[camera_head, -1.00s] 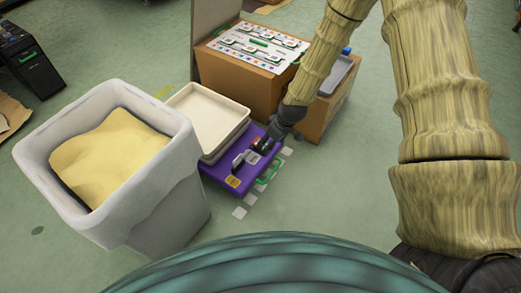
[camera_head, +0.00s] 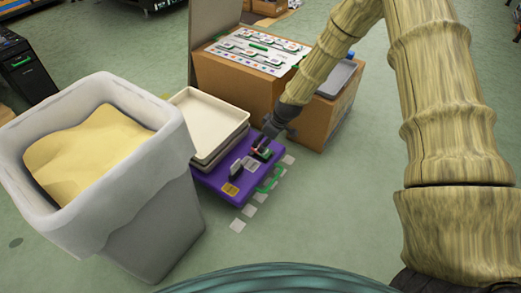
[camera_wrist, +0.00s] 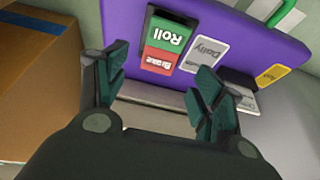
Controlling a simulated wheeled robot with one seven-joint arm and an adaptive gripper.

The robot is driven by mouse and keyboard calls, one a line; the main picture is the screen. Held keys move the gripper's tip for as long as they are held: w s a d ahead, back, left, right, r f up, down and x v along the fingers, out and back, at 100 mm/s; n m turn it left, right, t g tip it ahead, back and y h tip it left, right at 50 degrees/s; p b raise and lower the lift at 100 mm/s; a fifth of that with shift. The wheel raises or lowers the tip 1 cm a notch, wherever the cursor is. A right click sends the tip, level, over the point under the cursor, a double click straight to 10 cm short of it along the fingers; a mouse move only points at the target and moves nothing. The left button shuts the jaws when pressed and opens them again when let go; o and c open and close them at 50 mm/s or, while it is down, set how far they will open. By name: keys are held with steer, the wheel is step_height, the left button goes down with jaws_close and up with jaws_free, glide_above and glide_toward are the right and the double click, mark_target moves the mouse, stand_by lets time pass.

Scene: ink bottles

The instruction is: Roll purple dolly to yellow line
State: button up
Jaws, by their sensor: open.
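The purple dolly (camera_head: 218,181) is a low flat platform on the floor, right of the grey bin. It bears cream and grey trays (camera_head: 212,118) at its back. On its front part are a green-and-red block marked "Roll" (camera_wrist: 169,35), a grey "Daily" label (camera_wrist: 206,51) and a yellow label (camera_head: 230,189). My gripper (camera_wrist: 160,62) is open and empty, its fingers apart near the block; I cannot tell whether they touch it. A small yellow strip (camera_head: 166,96) shows on the floor behind the trays, mostly hidden.
The grey bin (camera_head: 178,222) with tan contents stands close left of the dolly. Cardboard boxes (camera_head: 238,82) stand behind it and to the right. Several pale floor squares (camera_head: 238,225) and a green handle-like piece (camera_head: 268,184) lie along its right side. Floor in front is clear.

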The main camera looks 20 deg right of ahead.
steer(key=shift+b+x, duration=1.1)
steer(key=shift+x, duration=1.55)
